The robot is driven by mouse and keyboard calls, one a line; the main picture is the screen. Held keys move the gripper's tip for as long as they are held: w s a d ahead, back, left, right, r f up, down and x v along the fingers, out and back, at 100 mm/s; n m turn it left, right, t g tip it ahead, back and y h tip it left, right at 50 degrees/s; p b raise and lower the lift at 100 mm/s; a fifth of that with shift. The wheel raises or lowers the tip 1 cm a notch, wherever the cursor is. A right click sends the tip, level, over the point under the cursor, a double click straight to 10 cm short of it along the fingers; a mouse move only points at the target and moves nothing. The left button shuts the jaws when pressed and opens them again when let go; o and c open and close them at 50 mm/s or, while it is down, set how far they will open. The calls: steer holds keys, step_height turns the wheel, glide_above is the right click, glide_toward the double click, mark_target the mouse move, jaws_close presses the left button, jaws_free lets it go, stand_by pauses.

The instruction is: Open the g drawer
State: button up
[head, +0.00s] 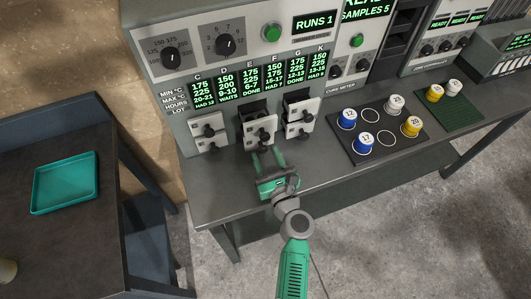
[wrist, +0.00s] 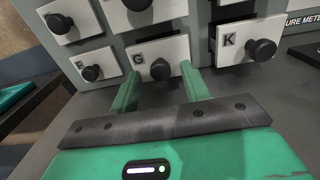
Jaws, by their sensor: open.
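The g drawer has a white front (wrist: 178,50) marked G with a round black knob (wrist: 160,69), in the middle of the lower row in the wrist view. My gripper (wrist: 161,74) is open and empty. Its two green fingers point at the g drawer, one to each side of the knob in the wrist view. In the head view my gripper (head: 266,155) is just in front of the drawer. I cannot tell whether the fingers touch it.
The K drawer (wrist: 238,45) is close to the right finger. Another knobbed drawer (wrist: 90,66) is on the left. Upper middle and right drawers appear pulled out, with dark interiors. A dark tray (head: 375,152) with blue, white and yellow pots lies right on the bench. The bench front is clear.

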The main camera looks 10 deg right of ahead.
steer(key=v, duration=0.6)
steer(key=shift+s+p, duration=0.4)
